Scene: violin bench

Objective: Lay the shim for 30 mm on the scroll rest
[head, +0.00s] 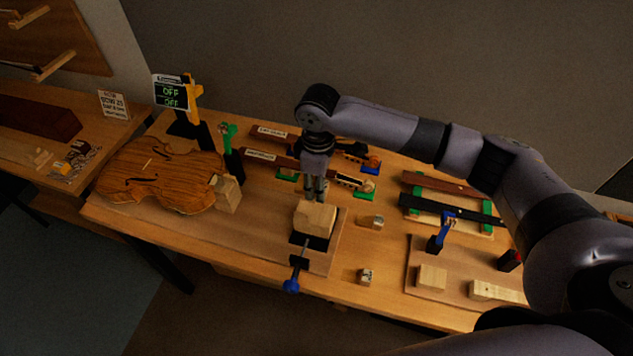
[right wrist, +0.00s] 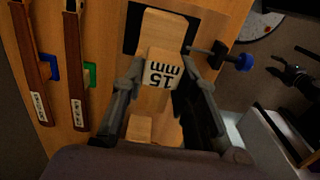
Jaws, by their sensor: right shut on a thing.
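My right gripper (head: 315,196) is shut on a small wooden shim (right wrist: 162,75). In the right wrist view the shim lies between both fingers, its printed label upside down and reading "15 mm", not 30 mm. The gripper is right above a pale wooden block (head: 315,218) on a black base with a blue-handled clamp (head: 291,285). I cannot tell whether this block is the scroll rest, or whether the shim touches it. A dark claw-like shape at the right of the right wrist view appears to be my left gripper (right wrist: 293,75), too small to read.
A violin body (head: 160,177) lies at the left, near a green post (head: 228,138). Labelled necks lie behind the gripper. Two small labelled blocks (head: 371,222) (head: 366,276) stand to the right. A board (head: 450,268) with wooden blocks is farther right.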

